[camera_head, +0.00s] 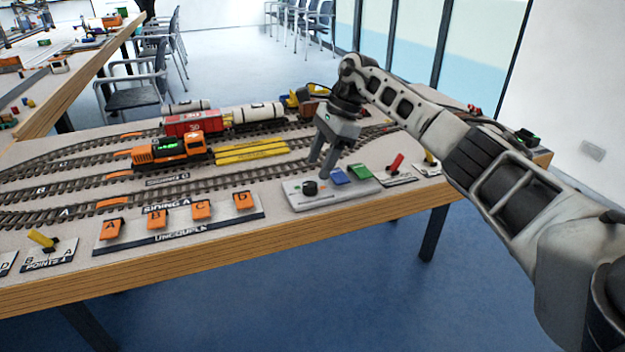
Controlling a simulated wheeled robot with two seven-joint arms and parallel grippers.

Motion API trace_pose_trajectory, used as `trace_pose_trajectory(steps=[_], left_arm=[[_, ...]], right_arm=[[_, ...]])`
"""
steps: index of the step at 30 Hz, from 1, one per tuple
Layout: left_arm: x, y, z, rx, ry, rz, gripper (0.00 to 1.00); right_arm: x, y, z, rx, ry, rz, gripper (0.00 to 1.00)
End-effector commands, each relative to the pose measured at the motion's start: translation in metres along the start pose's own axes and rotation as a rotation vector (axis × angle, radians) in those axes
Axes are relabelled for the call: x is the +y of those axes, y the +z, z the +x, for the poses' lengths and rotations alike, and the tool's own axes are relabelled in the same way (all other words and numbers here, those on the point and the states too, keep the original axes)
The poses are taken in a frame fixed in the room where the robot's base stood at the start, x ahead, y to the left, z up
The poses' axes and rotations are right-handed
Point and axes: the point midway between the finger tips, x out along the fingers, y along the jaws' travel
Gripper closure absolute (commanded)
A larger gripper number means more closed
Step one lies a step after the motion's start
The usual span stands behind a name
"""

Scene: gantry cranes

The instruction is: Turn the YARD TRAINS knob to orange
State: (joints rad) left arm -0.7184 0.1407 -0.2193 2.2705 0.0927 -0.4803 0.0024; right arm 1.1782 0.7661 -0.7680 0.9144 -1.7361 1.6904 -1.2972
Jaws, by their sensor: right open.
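A grey control panel (322,200) lies near the table's front edge, right of centre. I cannot read a YARD TRAINS label or the knob's setting. My left gripper is out of view.
An orange locomotive (168,152), red wagon (192,124) and white tank wagon (255,115) stand on tracks behind. Orange uncouple levers (201,209) line the front to the left.

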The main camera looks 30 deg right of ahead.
Motion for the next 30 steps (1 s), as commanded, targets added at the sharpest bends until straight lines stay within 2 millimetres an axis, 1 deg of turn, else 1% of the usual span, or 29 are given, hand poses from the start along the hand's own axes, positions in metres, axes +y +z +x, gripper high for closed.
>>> trace_pose_trajectory(steps=[1, 3, 6, 9, 13, 20, 21, 23, 24, 25, 26, 30], left_arm=[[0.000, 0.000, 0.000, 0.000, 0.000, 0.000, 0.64], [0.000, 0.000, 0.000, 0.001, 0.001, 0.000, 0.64], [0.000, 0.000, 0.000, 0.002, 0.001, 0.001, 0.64], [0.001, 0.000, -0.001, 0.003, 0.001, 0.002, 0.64], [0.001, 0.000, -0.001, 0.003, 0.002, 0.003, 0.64], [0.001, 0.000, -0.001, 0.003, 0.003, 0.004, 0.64], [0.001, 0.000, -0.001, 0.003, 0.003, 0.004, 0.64], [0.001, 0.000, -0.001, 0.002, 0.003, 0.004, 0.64], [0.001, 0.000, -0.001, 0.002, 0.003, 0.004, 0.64], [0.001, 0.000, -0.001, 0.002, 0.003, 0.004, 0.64], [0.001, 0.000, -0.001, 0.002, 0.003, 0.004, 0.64], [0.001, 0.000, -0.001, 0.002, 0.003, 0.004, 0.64]], right_arm=[[0.001, 0.000, 0.012, -0.001, 0.003, 0.000, 0.49], [0.000, 0.000, 0.023, -0.001, 0.002, 0.001, 0.49], [0.000, 0.000, 0.037, -0.001, 0.002, 0.000, 0.49], [0.000, 0.000, 0.045, -0.001, 0.000, 0.001, 0.49], [0.000, 0.000, 0.050, -0.001, 0.000, 0.001, 0.49], [0.000, 0.000, 0.050, -0.001, -0.001, 0.001, 0.49], [0.000, 0.000, 0.050, -0.001, -0.001, 0.001, 0.54], [0.000, 0.000, 0.050, -0.001, -0.001, 0.001, 0.71], [0.000, 0.000, 0.050, -0.001, -0.001, 0.001, 0.82], [0.000, 0.000, 0.050, -0.001, -0.001, 0.001, 0.90], [0.000, 0.000, 0.050, -0.001, -0.001, 0.001, 0.93], [0.000, 0.000, 0.050, -0.001, -0.001, 0.002, 0.93]])
